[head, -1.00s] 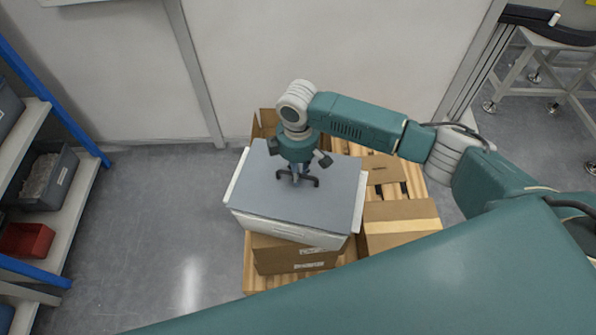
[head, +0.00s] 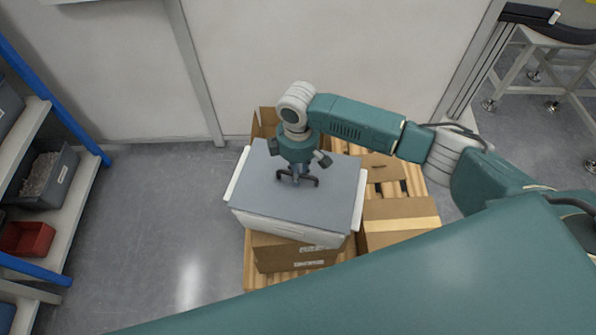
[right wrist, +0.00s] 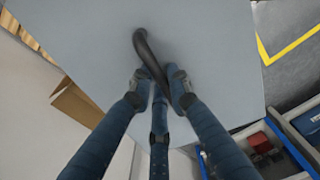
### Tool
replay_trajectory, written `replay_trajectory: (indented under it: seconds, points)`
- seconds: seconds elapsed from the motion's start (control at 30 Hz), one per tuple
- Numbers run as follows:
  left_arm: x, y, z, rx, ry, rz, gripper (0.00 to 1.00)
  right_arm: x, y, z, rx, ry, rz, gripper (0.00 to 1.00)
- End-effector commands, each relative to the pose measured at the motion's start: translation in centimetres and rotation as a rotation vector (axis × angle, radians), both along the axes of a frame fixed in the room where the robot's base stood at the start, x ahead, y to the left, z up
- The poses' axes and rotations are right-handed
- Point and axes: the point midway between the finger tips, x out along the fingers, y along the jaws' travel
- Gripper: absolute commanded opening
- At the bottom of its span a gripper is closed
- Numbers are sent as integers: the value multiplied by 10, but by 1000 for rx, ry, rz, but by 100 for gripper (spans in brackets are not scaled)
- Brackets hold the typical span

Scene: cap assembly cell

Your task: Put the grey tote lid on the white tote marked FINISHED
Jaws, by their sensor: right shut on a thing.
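The grey tote lid (head: 322,207) is a flat panel with a dark bar handle (right wrist: 150,55) on top. It lies level over the white tote (head: 285,231), whose front wall and side rims show around it. I cannot tell whether the lid rests fully on the rim, and no marking on the tote is readable. My right gripper (head: 297,177) is above the middle of the lid, shut on its handle. In the right wrist view, the fingertips (right wrist: 162,88) close on the near end of the handle. My left gripper is not in view.
The tote stands on a cardboard box (head: 285,257) on a wooden pallet (head: 249,275). More boxes stand to the right (head: 398,222) and behind. A wall is behind the pallet. A blue-framed shelf with bins (head: 50,180) is at the left, with clear floor between.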

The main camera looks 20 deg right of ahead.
Motion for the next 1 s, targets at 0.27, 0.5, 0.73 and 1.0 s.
replay_trajectory:
  seconds: [0.27,0.5,0.73,1.0]
  points:
    - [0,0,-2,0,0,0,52,0,0,-6,1,-1,0,0]
    - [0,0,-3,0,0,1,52,0,0,-10,1,-1,0,0]
    - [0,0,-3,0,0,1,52,0,0,-10,1,-1,0,38]
    - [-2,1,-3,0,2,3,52,0,0,-5,1,-1,0,38]
